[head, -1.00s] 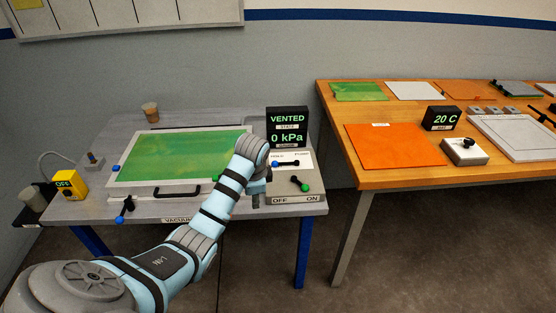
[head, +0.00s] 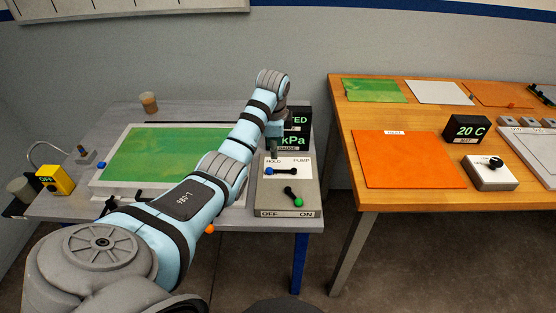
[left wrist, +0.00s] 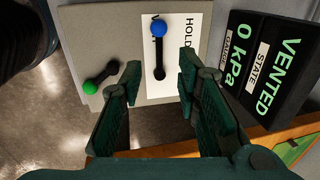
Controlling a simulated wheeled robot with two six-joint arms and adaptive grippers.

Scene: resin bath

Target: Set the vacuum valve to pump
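The vacuum valve is a black lever with a blue knob (head: 269,171) on a white plate marked HOLD and PUMP (head: 298,173). My left gripper (head: 276,153) is above the back of this plate. In the left wrist view, my left gripper (left wrist: 157,92) is open and empty, its fingers apart with the lever's pivot end (left wrist: 160,74) showing between them. The blue knob (left wrist: 158,28) lies beyond the fingertips. I cannot tell whether the fingers touch the lever. My right gripper is not in view.
A green-knobbed lever (head: 292,196) is beside the valve on the same panel, knob toward ON. The gauge (left wrist: 258,65) reads VENTED, 0 kPa, close to the gripper. A yellow box (head: 55,180) reads OFF. The orange mat (head: 400,158) lies on the wooden table.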

